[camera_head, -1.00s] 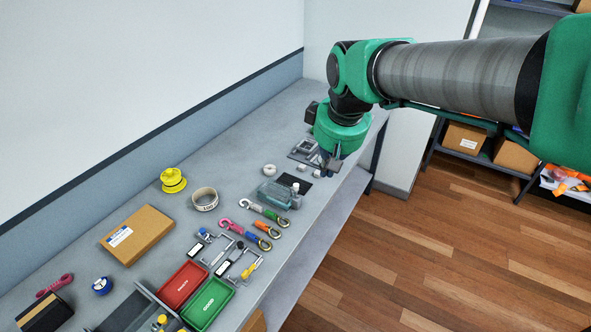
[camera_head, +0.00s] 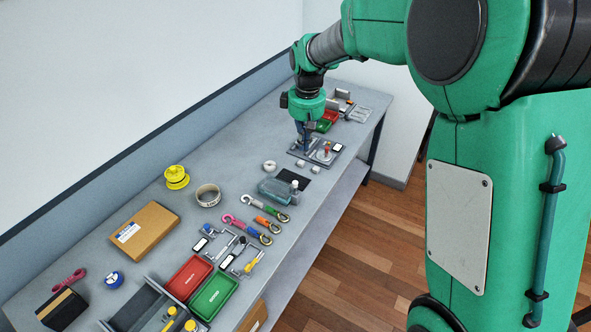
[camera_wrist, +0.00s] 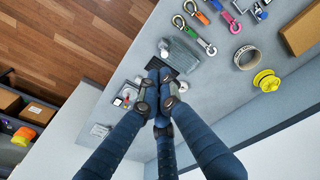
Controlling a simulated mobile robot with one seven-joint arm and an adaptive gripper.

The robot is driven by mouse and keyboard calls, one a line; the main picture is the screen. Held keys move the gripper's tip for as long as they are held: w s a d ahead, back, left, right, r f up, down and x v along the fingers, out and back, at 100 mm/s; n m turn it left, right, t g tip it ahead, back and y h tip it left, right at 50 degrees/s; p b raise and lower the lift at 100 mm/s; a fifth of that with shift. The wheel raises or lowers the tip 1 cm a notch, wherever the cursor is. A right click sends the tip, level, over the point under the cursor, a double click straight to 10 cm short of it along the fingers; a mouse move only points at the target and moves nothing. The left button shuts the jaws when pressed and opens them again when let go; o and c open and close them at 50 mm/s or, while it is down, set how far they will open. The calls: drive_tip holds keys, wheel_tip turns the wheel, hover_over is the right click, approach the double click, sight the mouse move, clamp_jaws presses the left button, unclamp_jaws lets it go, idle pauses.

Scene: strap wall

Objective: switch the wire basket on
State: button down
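No thing is plainly a wire basket. A teal, see-through basket-like container (camera_head: 273,189) stands mid-bench beside a dark mat; it also shows in the wrist view (camera_wrist: 182,52). A grey plate (camera_head: 332,160) farther along the bench carries a small red part (camera_head: 327,149) and a white label (camera_head: 338,148). My gripper (camera_head: 305,148) points down over the left part of this plate area. In the wrist view my gripper (camera_wrist: 159,74) has its fingertips together, with nothing visible between them. The fingers hide what lies directly beneath, and contact cannot be told.
Nearby are a white ring (camera_head: 269,166), small white blocks and a dark mat (camera_head: 294,178). Red and green trays stand at the far end. Closer are several hooked straps, a tape roll (camera_head: 208,195), a yellow spool (camera_head: 177,177), a cardboard box (camera_head: 145,231) and a red tray (camera_head: 187,277).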

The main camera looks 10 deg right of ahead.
drive_tip(key=n+g+p, duration=0.1)
drive_tip(key=n+p, duration=0.1)
drive_tip(key=p, duration=0.2)
hover_over(296, 182)
wheel_tip(296, 182, down, 7)
drive_tip(key=shift+w+d+f, duration=0.15)
drive_tip(key=shift+w+f, duration=0.3)
drive_tip(key=shift+f, duration=0.35)
drive_tip(key=shift+f, duration=0.15)
wheel_tip(296, 182, down, 14)
drive_tip(key=shift+r, duration=0.15)
wheel_tip(296, 182, down, 4)
drive_tip(key=shift+f+b, duration=0.25)
drive_tip(key=shift+b, duration=0.7)
drive_tip(key=shift+s, duration=0.1)
